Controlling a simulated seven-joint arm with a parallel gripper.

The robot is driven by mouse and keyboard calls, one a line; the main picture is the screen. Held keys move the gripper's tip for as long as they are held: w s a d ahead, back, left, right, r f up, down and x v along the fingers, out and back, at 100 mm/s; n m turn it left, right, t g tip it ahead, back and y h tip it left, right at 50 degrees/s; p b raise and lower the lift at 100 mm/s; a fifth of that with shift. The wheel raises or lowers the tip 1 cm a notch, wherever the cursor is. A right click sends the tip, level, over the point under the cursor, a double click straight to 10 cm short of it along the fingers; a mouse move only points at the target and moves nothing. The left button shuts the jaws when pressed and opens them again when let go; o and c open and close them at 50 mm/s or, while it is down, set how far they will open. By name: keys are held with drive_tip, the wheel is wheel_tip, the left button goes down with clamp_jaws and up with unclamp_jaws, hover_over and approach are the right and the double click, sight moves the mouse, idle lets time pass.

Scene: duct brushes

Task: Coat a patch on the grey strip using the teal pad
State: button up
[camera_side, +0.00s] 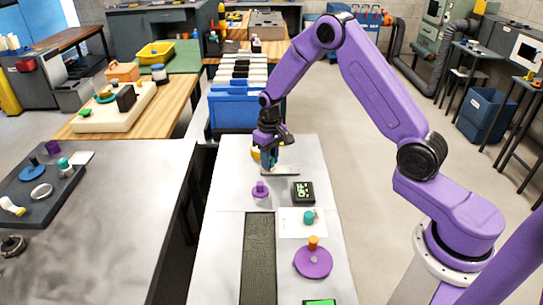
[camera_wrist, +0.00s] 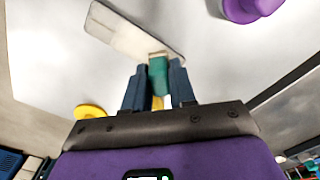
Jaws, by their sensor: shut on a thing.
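My gripper (camera_side: 272,152) is shut on the teal pad (camera_wrist: 158,72), a small teal block with a paler end, seen between both fingers in the wrist view. A pale flat plate (camera_wrist: 130,32) lies just beyond its end; it also shows under the gripper in the side view (camera_side: 282,171). I cannot tell whether pad and plate touch. The grey strip (camera_side: 258,262) is a long, dark, textured band on the near part of the white bench, well in front of my gripper. Another teal piece (camera_side: 309,217) lies on a white sheet (camera_side: 290,229).
A purple knobbed piece (camera_side: 261,191) and a black display box (camera_side: 303,192) stand between gripper and strip. A purple disc with an orange knob (camera_side: 313,262) sits right of the strip. A yellow round thing (camera_wrist: 90,112) is near the gripper. A blue crate (camera_side: 236,108) stands behind.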

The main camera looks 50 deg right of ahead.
drive_tip(key=shift+s+a+r, duration=0.1)
drive_tip(key=shift+s+a, duration=0.75)
drive_tip(key=shift+a, duration=0.05)
wheel_tip(320, 180, up, 8)
idle(0.6)
